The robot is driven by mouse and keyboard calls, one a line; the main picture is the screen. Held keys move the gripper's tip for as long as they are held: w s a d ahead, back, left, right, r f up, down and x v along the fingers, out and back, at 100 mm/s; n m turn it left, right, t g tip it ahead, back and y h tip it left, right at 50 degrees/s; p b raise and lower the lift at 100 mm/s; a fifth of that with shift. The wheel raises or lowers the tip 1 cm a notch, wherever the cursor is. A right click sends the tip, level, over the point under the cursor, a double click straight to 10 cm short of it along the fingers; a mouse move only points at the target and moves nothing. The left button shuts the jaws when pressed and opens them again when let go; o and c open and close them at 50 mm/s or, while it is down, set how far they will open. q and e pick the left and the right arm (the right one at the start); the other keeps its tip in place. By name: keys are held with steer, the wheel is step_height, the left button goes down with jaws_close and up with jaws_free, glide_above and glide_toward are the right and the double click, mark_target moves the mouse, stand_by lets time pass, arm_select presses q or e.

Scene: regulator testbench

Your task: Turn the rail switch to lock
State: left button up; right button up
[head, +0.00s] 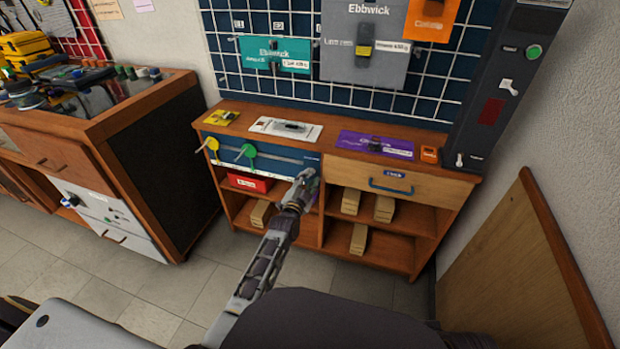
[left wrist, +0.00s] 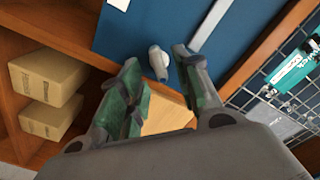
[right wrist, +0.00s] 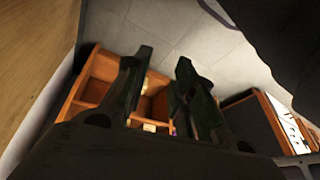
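A pale grey knob (left wrist: 158,62) sits on a blue panel (left wrist: 140,20) in the left wrist view; it seems to be the rail switch, and no legible lock mark shows beside it. My left gripper (left wrist: 156,61) is open, its green-padded fingers apart on either side of the knob; I cannot tell whether either touches it. In the head view my left gripper (head: 304,186) is at the right end of the blue panel (head: 285,160) and hides the knob. My right gripper (right wrist: 163,58) is open and empty, away from the bench, and out of the head view.
The blue panel also carries a yellow tag (head: 208,145) and a green tag (head: 245,152). A wooden drawer (head: 430,188) is to its right. Wooden blocks (head: 384,208) lie on shelves below. A dark tower (head: 500,85) with switches stands at the right, by a wooden board (head: 520,270).

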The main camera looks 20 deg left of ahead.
arm_select(q)
steer(key=shift+w, duration=0.4)
steer(key=shift+w+b, duration=0.35)
steer(key=shift+w, duration=0.5)
arm_select(e)
steer(key=f, duration=0.2)
steer(key=shift+a+f, duration=0.3)
steer(key=shift+a, duration=0.1)
steer(key=shift+w+r, duration=0.1)
steer(key=shift+r, duration=0.05)
arm_select(q)
jaws_close()
